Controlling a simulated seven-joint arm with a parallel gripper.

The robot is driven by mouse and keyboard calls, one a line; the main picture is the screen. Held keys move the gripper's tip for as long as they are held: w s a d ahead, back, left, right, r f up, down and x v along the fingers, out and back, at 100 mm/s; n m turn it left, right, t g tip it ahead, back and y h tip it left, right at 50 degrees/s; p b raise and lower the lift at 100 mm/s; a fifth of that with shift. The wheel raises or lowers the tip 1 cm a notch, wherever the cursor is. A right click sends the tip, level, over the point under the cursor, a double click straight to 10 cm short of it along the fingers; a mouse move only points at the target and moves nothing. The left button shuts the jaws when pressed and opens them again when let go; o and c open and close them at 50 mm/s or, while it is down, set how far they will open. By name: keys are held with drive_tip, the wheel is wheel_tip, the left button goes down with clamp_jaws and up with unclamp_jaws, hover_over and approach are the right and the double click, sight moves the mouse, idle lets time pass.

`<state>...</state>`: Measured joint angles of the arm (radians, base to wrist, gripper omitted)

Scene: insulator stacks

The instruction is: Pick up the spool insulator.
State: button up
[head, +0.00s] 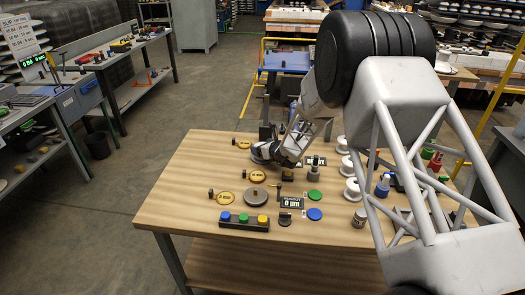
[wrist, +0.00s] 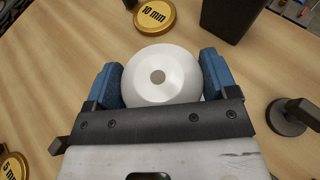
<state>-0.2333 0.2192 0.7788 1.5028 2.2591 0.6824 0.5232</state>
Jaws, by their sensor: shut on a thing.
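The spool insulator (wrist: 160,75) is a white round piece with a grey hole at its centre, seen from above in the wrist view. My gripper (wrist: 161,82) is shut on it, with one blue finger pad against its left side and one against its right. The lower edge of the spool is hidden behind the dark gripper bar. In the head view my gripper (head: 264,152) is over the far left part of the wooden table, and the held spool cannot be made out clearly there. I cannot tell whether the spool touches the table.
Several white spools (head: 352,189) stand in a column right of centre on the table (head: 185,170). A yellow 10 mm disc (wrist: 155,15), a dark box (wrist: 232,14) and a grey knobbed piece (wrist: 288,116) lie around the gripper. A button strip (head: 244,221) sits at the front edge.

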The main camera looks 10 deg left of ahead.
drive_tip(key=shift+r, duration=0.1)
drive_tip(key=shift+r, duration=0.8)
wheel_tip(320, 180, up, 2)
drive_tip(key=shift+r, duration=0.1)
drive_tip(key=s+d, duration=0.2)
drive_tip(key=s, duration=0.5)
drive_tip(key=s+d+r, duration=0.1)
drive_tip(key=s+d, duration=0.2)
drive_tip(key=s, duration=0.5)
drive_tip(key=shift+s, duration=0.1)
drive_tip(key=shift+d+r, duration=0.1)
